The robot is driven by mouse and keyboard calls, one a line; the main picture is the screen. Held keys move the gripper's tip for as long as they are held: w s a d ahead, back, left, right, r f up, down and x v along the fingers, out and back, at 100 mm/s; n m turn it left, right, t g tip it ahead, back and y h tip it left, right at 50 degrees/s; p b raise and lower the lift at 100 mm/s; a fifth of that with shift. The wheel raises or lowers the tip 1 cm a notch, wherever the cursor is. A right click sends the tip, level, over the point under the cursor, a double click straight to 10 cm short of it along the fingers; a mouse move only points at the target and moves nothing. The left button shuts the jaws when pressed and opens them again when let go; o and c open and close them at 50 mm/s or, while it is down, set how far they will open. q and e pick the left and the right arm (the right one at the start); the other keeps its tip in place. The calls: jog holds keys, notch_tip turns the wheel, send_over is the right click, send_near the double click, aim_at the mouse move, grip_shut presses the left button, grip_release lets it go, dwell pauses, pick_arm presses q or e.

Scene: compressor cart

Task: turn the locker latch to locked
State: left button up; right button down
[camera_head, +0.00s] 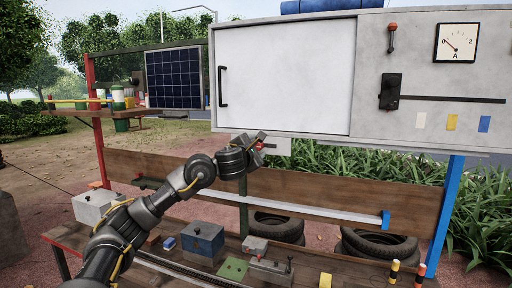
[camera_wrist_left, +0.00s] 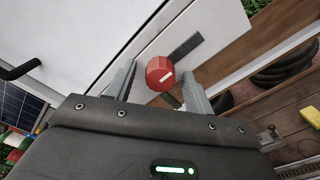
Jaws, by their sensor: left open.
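In the head view the plate (camera_head: 279,146) hangs under the lower edge of the white locker door (camera_head: 285,78), and the red knob (camera_head: 260,146) is partly hidden by my gripper. My left gripper (camera_head: 258,142) is at the latch. In the left wrist view its fingers (camera_wrist_left: 160,82) are open, one on each side of the knob. A gap shows beside the left finger; contact at the right finger is unclear. My right gripper is not in view.
The locker door has a black handle (camera_head: 222,87). A black slider (camera_head: 390,91) and a gauge (camera_head: 455,43) are on the panel at right. Below, a wooden bench carries a blue box (camera_head: 203,243) and small blocks. A wooden rail (camera_head: 330,197) runs behind my arm.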

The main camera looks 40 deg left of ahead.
pick_arm(q)
jog(key=c, duration=1)
jog(key=shift+f+n, duration=0.1)
jog(key=shift+n, duration=0.2)
jog(key=n+b, duration=0.3)
jog(key=n, duration=1.4)
jog(key=shift+b, duration=0.3)
jog(key=shift+n, duration=0.3)
